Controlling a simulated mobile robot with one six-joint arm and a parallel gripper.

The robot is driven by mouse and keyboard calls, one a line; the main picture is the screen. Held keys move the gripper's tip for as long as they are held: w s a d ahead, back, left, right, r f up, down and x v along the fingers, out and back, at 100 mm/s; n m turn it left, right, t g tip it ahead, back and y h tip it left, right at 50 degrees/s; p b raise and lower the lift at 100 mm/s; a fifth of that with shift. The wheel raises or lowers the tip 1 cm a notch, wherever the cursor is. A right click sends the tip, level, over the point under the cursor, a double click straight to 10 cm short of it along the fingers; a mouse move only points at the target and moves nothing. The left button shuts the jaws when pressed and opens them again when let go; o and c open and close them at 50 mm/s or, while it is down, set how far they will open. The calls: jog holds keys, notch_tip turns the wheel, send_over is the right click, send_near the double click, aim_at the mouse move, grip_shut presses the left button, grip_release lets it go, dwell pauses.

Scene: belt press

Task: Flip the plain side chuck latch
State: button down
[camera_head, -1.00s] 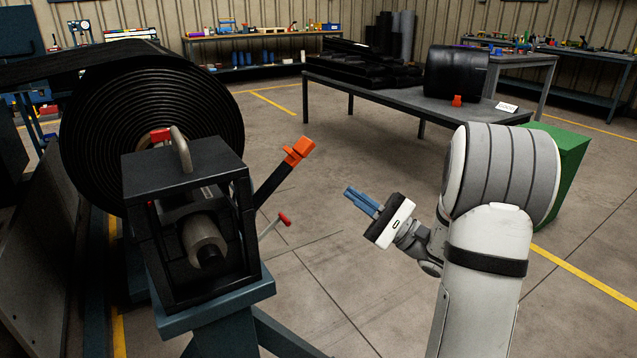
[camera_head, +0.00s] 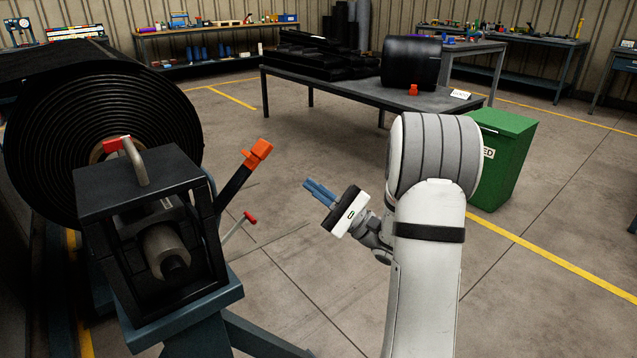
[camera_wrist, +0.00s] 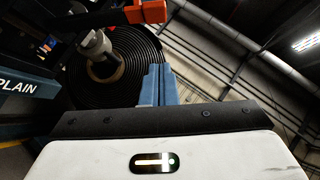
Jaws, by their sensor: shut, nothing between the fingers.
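The black chuck block (camera_head: 146,180) stands on a blue-grey stand at the lower left of the head view, with a metal bail handle on top. A black lever with an orange grip (camera_head: 258,151) slants up from its right side. A thinner lever with a red knob (camera_head: 250,217) sits below it. Which one is the latch I cannot tell for certain. A PLAIN label (camera_wrist: 17,88) shows at the left of the wrist view, with an orange part (camera_wrist: 146,11) at the top. My gripper (camera_head: 309,187) is shut and empty, right of both levers and apart from them. Its blue fingers (camera_wrist: 157,86) show in the wrist view.
A large black belt roll (camera_head: 62,120) stands behind the block. A table (camera_head: 340,92) with black rolls stands at the back, and a green bin (camera_head: 506,160) at the right. The floor between the block and my arm is clear.

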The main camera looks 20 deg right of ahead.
jog(key=w+a+r+b, duration=0.2)
jog(key=a+r, duration=0.4)
jog(key=a, duration=0.1)
jog(key=shift+w+r, duration=0.35)
jog(key=shift+w, duration=0.05)
